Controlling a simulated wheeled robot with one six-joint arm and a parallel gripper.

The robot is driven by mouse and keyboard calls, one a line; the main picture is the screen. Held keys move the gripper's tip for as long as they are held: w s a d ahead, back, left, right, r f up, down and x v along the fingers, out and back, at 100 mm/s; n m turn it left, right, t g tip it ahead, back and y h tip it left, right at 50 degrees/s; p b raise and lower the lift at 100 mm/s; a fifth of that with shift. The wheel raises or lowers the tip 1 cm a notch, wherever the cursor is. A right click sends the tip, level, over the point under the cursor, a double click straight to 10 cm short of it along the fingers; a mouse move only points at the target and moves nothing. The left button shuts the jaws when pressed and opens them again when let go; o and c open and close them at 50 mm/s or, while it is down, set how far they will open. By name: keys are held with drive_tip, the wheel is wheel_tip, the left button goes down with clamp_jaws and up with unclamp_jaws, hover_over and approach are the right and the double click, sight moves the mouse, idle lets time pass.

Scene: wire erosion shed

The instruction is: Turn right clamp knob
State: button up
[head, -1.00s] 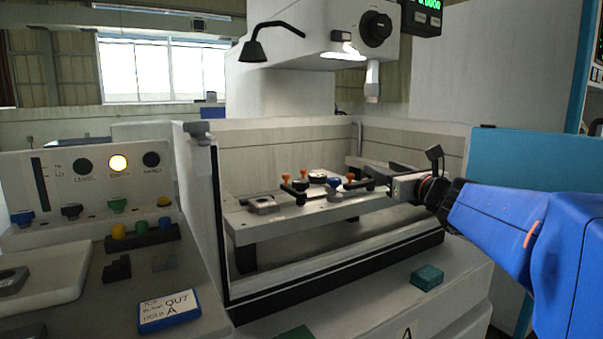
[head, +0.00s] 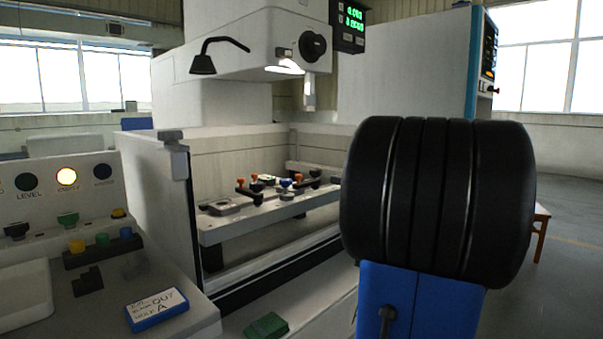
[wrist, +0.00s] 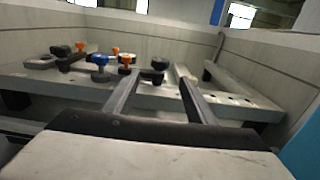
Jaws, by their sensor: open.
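The fixture plate (head: 245,224) sits inside the machine's open tank and carries clamps with small coloured knobs. In the head view an orange knob (head: 241,182) is at left, and a blue knob (head: 285,183) and another orange knob (head: 298,177) are at right. In the wrist view my gripper (wrist: 160,75) is open, its two fingers reaching over the plate. A black knob and clamp (wrist: 152,76) show between the fingertips, apart from them as far as I can tell. The blue knob (wrist: 99,61) is left of the fingers. My arm hides the gripper in the head view.
A green block (head: 267,326) lies on the front ledge. The tank's side wall (head: 165,200) rises left of the plate. Open floor shows at far right.

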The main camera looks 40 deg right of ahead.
sight(316, 173)
drive_tip(key=w+a, duration=0.2)
drive_tip(key=w, duration=1.4)
drive_tip(key=shift+w+a, duration=0.15)
drive_tip(key=shift+w, duration=0.05)
drive_tip(key=c, duration=1)
